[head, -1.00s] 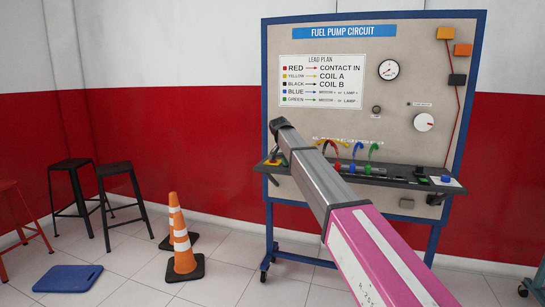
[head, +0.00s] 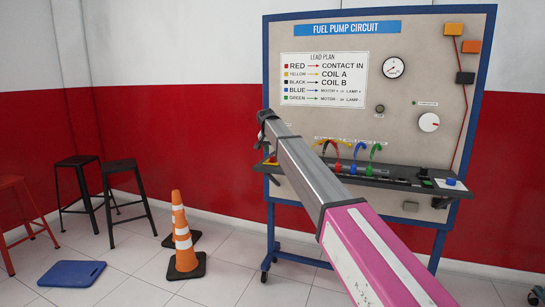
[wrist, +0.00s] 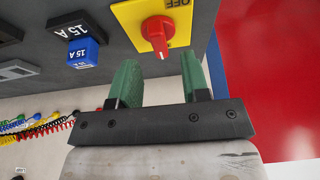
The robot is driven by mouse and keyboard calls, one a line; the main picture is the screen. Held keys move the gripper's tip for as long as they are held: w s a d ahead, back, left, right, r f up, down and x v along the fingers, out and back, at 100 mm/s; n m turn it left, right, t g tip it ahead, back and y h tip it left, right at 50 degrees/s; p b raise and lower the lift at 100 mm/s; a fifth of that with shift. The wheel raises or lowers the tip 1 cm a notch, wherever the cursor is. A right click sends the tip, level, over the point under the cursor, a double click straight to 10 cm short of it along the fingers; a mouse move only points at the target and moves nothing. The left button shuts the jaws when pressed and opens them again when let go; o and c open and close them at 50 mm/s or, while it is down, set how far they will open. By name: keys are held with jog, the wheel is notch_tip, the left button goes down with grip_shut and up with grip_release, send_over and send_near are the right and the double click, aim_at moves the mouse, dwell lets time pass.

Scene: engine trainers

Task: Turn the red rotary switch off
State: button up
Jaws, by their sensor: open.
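The red rotary switch (wrist: 156,33) sits on a yellow plate (wrist: 187,22) near the top of the wrist view. Its raised handle points down toward my gripper, with the printed word OFF at the plate's upper right, upside down. My gripper (wrist: 159,72) is open, its two green fingers apart and nothing between them. The knob appears just beyond the fingertips, roughly in line with the gap; I cannot tell whether they touch. In the head view the yellow plate (head: 271,160) shows small at the left end of the board's shelf, partly behind my arm.
A blue 15 A block (wrist: 83,53) and a black one (wrist: 76,25) sit left of the switch. The fuel pump board (head: 345,120) carries a shelf (head: 400,183) with coloured leads. A traffic cone (head: 182,235), stools (head: 78,187) and a blue mat (head: 71,273) stand left on the floor.

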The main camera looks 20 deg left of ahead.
aim_at(273, 156)
jog(key=shift+x, duration=1.95)
jog(key=shift+c, duration=0.3)
grip_shut()
jog(key=shift+n, duration=0.3)
jog(key=n+y, duration=0.1)
jog(key=n, duration=0.2)
jog(key=shift+d+n+y, duration=0.15)
jog(key=shift+n+y, duration=0.15)
jog(key=shift+y, duration=0.1)
jog(key=n+g+y, duration=0.1)
jog(key=n, duration=0.3)
jog(key=shift+n, duration=0.3)
jog(key=n+g, duration=0.1)
jog(key=n, duration=0.1)
jog(key=n+y, duration=0.1)
jog(key=n, duration=0.2)
jog(key=shift+w+g+y, duration=0.15)
jog(key=shift+g+y, duration=0.15)
jog(key=shift+g, duration=0.1)
jog(key=shift+n+g, duration=0.7)
jog(key=shift+n, duration=1.3)
